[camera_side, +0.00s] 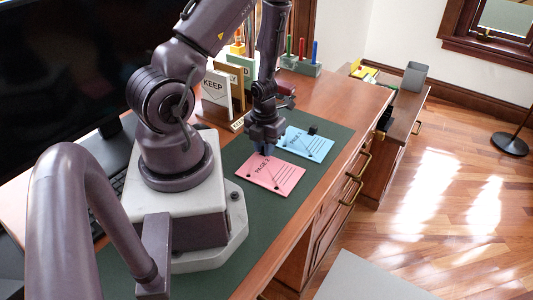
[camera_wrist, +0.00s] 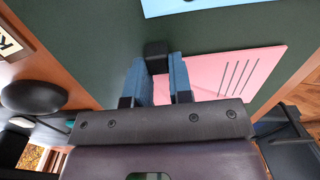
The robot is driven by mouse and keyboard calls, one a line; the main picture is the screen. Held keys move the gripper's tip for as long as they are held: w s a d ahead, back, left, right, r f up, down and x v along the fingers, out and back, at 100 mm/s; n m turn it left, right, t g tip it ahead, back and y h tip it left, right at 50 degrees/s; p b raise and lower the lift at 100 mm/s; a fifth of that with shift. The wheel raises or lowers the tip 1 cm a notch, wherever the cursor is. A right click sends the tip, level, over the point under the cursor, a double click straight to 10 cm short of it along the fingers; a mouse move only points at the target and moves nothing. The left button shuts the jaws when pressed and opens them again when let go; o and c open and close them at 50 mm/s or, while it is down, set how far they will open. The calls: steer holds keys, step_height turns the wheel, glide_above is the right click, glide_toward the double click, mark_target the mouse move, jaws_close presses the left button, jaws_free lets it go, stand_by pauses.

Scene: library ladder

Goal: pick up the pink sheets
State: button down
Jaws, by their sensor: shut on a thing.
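The pink sheets (camera_side: 271,176), marked "PAGE 2" with drawn lines, lie on the dark green desk mat (camera_side: 229,165). In the wrist view the pink sheets (camera_wrist: 235,70) show to the right of and behind the blue fingers. My gripper (camera_side: 265,151) is at the far edge of the pink sheets, pointing down. In the wrist view my gripper (camera_wrist: 157,75) is shut on a small black block (camera_wrist: 156,57) at the sheets' edge. I cannot tell whether the sheets are lifted off the mat.
Blue sheets (camera_side: 306,143) with a black block on them lie just behind the pink ones. A "KEEP" holder (camera_side: 215,95) and a pen rack (camera_side: 300,65) stand at the back. The mat's front right is clear.

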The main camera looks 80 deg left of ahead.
step_height(320, 180, up, 9)
steer(key=shift+w+f, duration=0.1)
steer(key=shift+r, duration=0.25)
steer(key=w+a+n, duration=0.5)
steer(key=w+n, duration=0.5)
steer(key=n, duration=0.7)
steer(key=w+a+n, duration=0.5)
steer(key=w+n, duration=0.5)
steer(key=n, duration=0.8)
steer(key=shift+w+a+r, duration=0.2)
steer(key=shift+a+r, duration=0.05)
steer(key=shift+r, duration=0.15)
